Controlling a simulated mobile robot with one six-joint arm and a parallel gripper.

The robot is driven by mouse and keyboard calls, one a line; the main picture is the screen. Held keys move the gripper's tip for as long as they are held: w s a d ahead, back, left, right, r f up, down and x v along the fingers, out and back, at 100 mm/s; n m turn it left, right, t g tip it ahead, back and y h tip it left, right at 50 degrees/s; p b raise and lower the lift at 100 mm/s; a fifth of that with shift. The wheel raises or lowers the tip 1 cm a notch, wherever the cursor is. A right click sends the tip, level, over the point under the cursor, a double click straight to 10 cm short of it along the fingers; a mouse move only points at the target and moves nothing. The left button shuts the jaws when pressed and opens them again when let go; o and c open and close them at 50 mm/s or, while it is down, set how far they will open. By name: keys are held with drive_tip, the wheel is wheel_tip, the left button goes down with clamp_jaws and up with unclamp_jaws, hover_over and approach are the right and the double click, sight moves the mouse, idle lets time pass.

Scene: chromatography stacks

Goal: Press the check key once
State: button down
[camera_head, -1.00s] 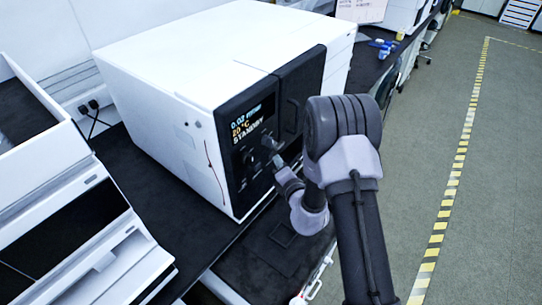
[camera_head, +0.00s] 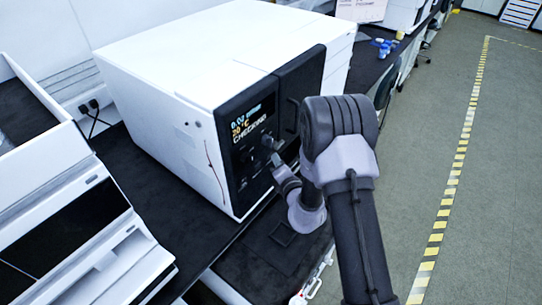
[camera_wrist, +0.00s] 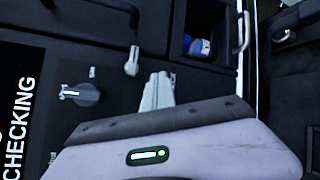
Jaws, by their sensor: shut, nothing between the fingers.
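The dark front panel (camera_head: 246,178) of the white instrument carries a lit display (camera_head: 254,124), which reads CHECKING on its bottom line; that word also shows sideways in the wrist view (camera_wrist: 18,128). My gripper (camera_head: 276,161) is at the panel's lower right part. In the wrist view its fingers (camera_wrist: 158,84) are together and empty, their tips close to the panel. I cannot tell whether they touch it. A round knob (camera_wrist: 80,94) and a pale lever-like knob (camera_wrist: 132,62) are beside the fingers. I cannot make out the check key; the gripper may hide it.
A dark door with a handle (camera_head: 291,114) is right of the display. A recess with a blue-capped bottle (camera_wrist: 198,46) shows in the wrist view. Another white unit (camera_head: 75,225) stands at left on the dark bench. The floor at right is clear.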

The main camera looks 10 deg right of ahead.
drive_tip(key=shift+s+d, duration=0.5)
drive_tip(key=shift+s, duration=0.05)
drive_tip(key=s+d+b, duration=0.1)
drive_tip(key=s+d, duration=0.2)
drive_tip(key=shift+s+d, duration=0.3)
idle(0.4)
idle(0.6)
